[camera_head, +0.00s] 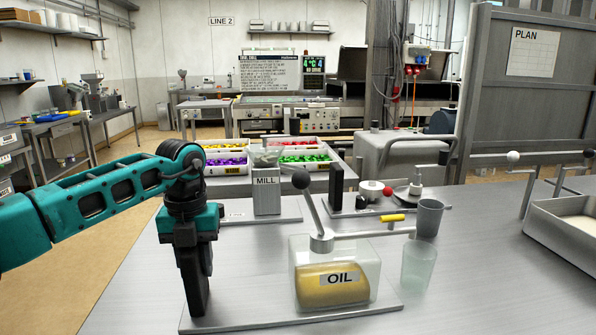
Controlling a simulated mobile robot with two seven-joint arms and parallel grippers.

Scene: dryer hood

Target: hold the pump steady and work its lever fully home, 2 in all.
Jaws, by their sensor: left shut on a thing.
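The pump is a clear tank (362,262) with amber oil and an OIL label, on a flat grey base plate (255,316). Its lever (311,205) with a dark ball knob stands up, tilted to the left. A spout (375,234) points right, above a translucent cup (418,265). A dark upright post (196,290) stands at the plate's left end. My left gripper (193,245) is shut on this post from above, left of the tank; its fingertips are hard to make out. My right gripper is out of view.
A grey cup (430,217) stands behind the translucent one. Behind the pump are a MILL container (266,195), a second plate with a dark post (336,187) and a red knob, and a yellow-handled item (392,218). A metal tray (540,235) is at right. The table's front right is clear.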

